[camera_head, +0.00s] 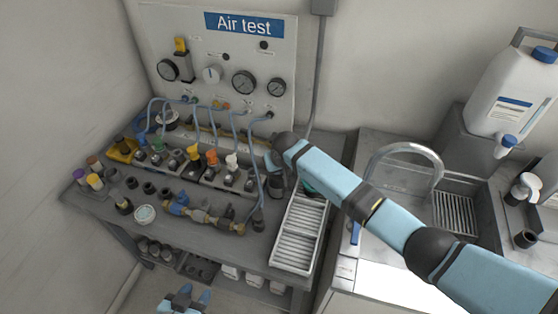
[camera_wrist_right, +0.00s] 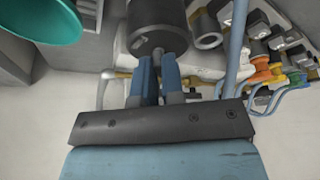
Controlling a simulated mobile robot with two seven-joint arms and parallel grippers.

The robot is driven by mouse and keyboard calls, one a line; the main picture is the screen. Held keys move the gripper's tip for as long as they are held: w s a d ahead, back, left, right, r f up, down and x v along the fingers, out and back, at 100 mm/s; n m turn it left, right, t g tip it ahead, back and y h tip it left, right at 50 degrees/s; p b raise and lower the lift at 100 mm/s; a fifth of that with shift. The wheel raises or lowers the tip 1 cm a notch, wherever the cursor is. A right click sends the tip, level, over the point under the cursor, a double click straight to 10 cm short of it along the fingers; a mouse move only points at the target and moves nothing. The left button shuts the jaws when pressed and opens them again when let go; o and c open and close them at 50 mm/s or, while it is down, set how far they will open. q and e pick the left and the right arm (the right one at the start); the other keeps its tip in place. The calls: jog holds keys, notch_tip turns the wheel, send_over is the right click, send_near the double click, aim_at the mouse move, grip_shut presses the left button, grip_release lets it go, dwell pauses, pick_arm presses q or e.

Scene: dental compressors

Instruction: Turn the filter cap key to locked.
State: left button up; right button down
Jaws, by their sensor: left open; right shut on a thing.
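My right gripper (camera_wrist_right: 158,62) is shut, its two blue fingers at the underside of a dark grey cylinder (camera_wrist_right: 156,22) in the right wrist view. This may be the filter cap; I cannot make out a separate key or its lock mark. In the head view my right arm reaches in from the right, and its dark hand (camera_head: 277,181) is at the right end of the bench; the fingertips are hidden there. My left gripper (camera_head: 186,298) is open and empty at the bottom of the head view, below and in front of the bench.
The grey bench (camera_head: 98,205) carries valves, blue hoses and a brass-and-blue pipe assembly (camera_head: 205,217). The gauge panel (camera_head: 225,60) stands behind. A white slatted tray (camera_head: 296,250) lies at the right. A teal round thing (camera_wrist_right: 45,18) is close in the wrist view. A sink (camera_head: 400,205) is further right.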

jog(key=shift+f, duration=0.1)
dwell(1.1)
jog(key=c, duration=1.2)
grip_release()
jog(key=b+v, duration=0.1)
jog(key=v, duration=1.2)
jog(key=shift+s+d+r, duration=0.15)
jog(key=shift+r, duration=0.25)
